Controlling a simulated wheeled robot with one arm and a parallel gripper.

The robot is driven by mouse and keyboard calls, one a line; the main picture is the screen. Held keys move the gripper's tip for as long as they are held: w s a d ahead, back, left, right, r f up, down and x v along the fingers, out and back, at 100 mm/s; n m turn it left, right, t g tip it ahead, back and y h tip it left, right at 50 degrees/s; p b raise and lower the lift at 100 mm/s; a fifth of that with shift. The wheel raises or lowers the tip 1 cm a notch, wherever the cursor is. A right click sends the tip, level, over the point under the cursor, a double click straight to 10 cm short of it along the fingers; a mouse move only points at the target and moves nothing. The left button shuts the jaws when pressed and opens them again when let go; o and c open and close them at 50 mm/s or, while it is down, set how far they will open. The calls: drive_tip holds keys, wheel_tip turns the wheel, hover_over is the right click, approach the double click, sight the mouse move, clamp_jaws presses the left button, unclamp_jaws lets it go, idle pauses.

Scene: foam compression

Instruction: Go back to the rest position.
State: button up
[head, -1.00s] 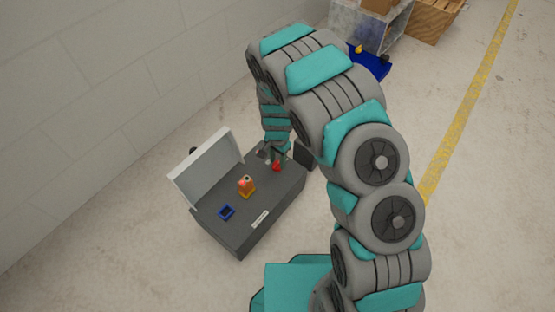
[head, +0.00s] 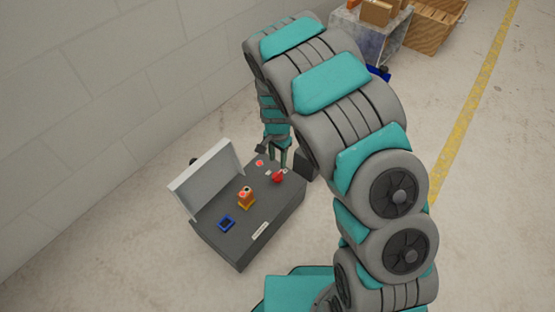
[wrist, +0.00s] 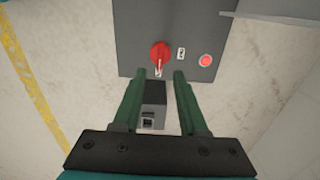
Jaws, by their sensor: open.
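My gripper (wrist: 159,76) is open in the wrist view, its two green fingers apart with nothing gripped. In the head view, my gripper (head: 279,154) is partly hidden by my arm, above the far right end of a dark grey bench unit (head: 246,246). The red knob (wrist: 160,54) lies just beyond the fingertips in the wrist view, apart from them as far as I can tell. The knob also shows in the head view (head: 278,177). A round red button (wrist: 205,60) sits to its right on the panel.
The bench carries an orange fixture with a pinkish top (head: 246,196), a blue square frame (head: 227,223) and an upright light panel (head: 205,178). A wall stands behind. A grey box (wrist: 153,105) shows between my fingers. Crates (head: 432,25) stand at the back right; the floor right is clear.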

idle(0.3)
drive_tip(key=s+d+r+n+p, duration=0.1)
drive_tip(key=s+d+r, duration=0.25)
drive_tip(key=r, duration=0.35)
drive_tip(key=s+d+r+n+p, duration=0.1)
drive_tip(key=s+d+r, duration=0.25)
drive_tip(key=r, duration=0.35)
drive_tip(key=s+d+r+n, duration=0.1)
drive_tip(key=s+d+r, duration=0.2)
drive_tip(key=s+r, duration=0.3)
drive_tip(key=s+d+r+n, duration=0.1)
drive_tip(key=s+d+r, duration=0.1)
drive_tip(key=s+r, duration=0.2)
drive_tip(key=s+d+r+n+g+p, duration=0.1)
drive_tip(key=s+d+r+n, duration=0.1)
drive_tip(key=s, duration=0.7)
drive_tip(key=s+d+r+n+p, duration=0.1)
drive_tip(key=s+d+r, duration=0.1)
drive_tip(key=s+r, duration=0.3)
drive_tip(key=shift+s+r+n+g, duration=0.35)
drive_tip(key=shift+s+n+g, duration=0.05)
drive_tip(key=shift+s, duration=0.85)
drive_tip(key=shift+a, duration=0.15)
